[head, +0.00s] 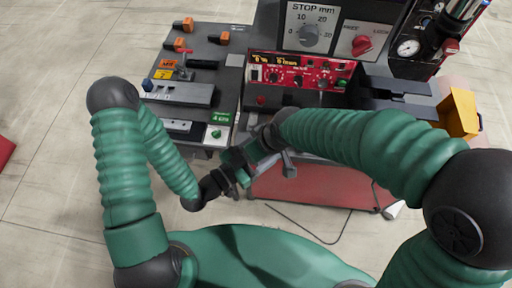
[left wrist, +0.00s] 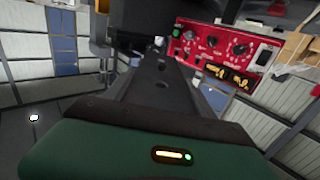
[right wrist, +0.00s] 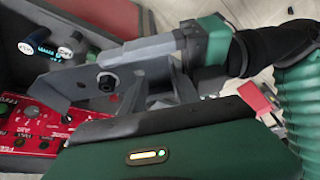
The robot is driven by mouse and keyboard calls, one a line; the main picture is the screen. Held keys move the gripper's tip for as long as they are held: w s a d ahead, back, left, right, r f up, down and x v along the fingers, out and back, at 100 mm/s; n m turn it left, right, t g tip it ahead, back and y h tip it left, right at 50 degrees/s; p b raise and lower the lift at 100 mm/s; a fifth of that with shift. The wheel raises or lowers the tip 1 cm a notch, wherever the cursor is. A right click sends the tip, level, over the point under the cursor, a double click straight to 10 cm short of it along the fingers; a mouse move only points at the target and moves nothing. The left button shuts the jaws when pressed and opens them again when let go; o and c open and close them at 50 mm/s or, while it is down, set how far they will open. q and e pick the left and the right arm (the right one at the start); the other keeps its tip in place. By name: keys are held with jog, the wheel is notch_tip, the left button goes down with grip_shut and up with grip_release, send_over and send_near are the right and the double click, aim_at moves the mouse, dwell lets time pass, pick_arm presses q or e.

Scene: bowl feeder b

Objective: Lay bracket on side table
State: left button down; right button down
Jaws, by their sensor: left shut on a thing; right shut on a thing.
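My left gripper (head: 245,160) and right gripper (head: 272,142) meet at the front of the machine in the head view. Both are shut, apparently on the same grey bracket (head: 288,164), whose end hangs below my right gripper. In the right wrist view a grey plate with a dark round knob or hole, likely the bracket (right wrist: 125,78), lies by the jaws, and my left gripper (right wrist: 165,48) reaches in from the right. The arms and jaws hide most of the bracket. A dark grey table (head: 230,75) stands left of the red panel; I cannot tell if it is the side table.
The red control panel (head: 300,74) and the STOP dial (head: 309,35) lie behind the grippers. The table carries several orange-marked parts (head: 182,25) and a grey block (head: 180,94). A yellow bin (head: 460,112) is at the right. A cable (head: 320,238) lies on the floor.

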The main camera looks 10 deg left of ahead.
pick_arm(q)
jog(key=c, duration=0.7)
grip_release()
jog(key=shift+s+d+r, duration=0.1)
jog(key=shift+r, duration=0.15)
jog(key=o, duration=0.5)
jog(key=shift+f, duration=0.15)
jog(key=shift+c, duration=0.2)
